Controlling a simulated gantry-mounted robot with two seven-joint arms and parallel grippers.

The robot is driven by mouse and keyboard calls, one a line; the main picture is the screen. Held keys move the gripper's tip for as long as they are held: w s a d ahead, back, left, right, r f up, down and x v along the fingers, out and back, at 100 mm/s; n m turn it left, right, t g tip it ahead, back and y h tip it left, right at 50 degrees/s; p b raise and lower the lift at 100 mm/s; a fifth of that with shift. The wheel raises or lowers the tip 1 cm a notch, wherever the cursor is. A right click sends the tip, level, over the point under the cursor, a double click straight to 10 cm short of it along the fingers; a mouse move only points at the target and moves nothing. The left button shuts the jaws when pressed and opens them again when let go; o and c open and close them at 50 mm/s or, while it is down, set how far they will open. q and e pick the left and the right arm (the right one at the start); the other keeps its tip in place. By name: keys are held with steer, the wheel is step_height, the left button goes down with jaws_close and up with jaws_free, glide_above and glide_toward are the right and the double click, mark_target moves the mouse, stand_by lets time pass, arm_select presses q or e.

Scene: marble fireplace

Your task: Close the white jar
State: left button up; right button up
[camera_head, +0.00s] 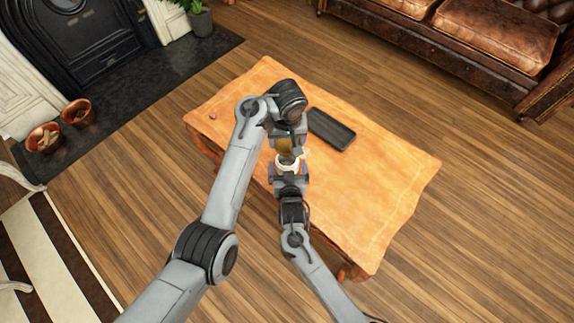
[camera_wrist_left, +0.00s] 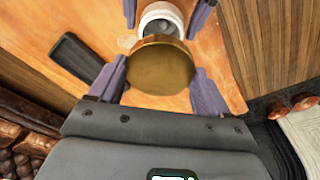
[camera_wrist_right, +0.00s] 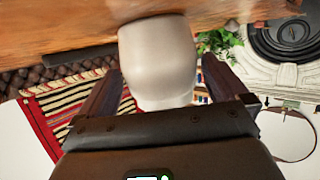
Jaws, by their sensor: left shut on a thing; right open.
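The white jar (camera_head: 287,166) stands on the orange-brown table, its dark mouth open at the top in the left wrist view (camera_wrist_left: 162,16). My left gripper (camera_head: 289,143) is shut on the round gold lid (camera_wrist_left: 161,66), which also shows in the head view (camera_head: 283,146). The lid is off the jar, close beside its mouth and partly in front of it in the left wrist view. My right gripper (camera_head: 288,172) is open, its fingers on both sides of the jar (camera_wrist_right: 157,58). The lid is hidden in the right wrist view.
The table (camera_head: 385,200) has a dark rectangular tray (camera_head: 331,129) close to the grippers. A small reddish item (camera_head: 213,115) lies near its left corner. The right part of the table is clear.

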steer(key=shift+w+f, duration=0.1)
steer(key=shift+w, duration=0.3)
steer(key=shift+c, duration=0.2)
steer(key=c, duration=1.2)
arm_select(q)
steer(key=shift+f, duration=2.5)
arm_select(e)
steer(key=shift+c, duration=0.3)
arm_select(q)
steer(key=shift+f, duration=0.15)
steer(key=shift+f, duration=0.75)
steer(key=shift+f, duration=0.55)
